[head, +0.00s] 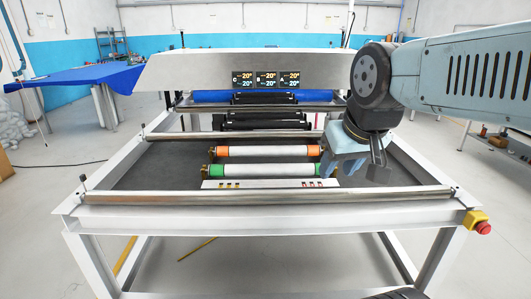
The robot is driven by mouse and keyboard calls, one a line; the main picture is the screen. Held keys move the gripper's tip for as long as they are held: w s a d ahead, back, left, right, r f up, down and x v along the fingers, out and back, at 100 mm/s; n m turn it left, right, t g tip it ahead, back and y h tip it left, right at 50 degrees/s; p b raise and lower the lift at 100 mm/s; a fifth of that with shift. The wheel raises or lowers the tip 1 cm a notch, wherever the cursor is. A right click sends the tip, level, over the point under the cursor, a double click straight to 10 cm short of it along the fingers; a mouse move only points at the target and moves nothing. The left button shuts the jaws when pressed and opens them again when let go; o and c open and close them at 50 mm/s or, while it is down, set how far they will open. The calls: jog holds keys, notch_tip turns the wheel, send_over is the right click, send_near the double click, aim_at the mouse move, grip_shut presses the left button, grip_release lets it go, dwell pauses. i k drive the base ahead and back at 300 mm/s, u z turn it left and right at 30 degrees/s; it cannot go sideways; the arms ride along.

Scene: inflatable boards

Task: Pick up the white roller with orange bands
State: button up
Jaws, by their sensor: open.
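The white roller with orange bands (268,151) lies level across the grey bed of the white-framed machine table. A white roller with green bands (268,170) lies parallel to it, nearer to me. My gripper (358,172) points down at the right end of the two rollers, with its jaws open. It covers the right tip of the green-banded roller and comes close to the right end of the orange-banded one. I cannot tell whether it touches either roller. No roller shows held in the jaws.
A metal bar (270,196) runs along the near edge of the table, and another bar (240,136) lies behind the rollers. A white labelled strip (260,184) sits in front of the green-banded roller. A red emergency button (482,227) is at the right corner. The bed's left part is clear.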

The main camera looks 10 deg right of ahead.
aim_at(303, 150)
jog(key=z, duration=0.4)
jog(key=i, duration=1)
jog(key=u, duration=0.45)
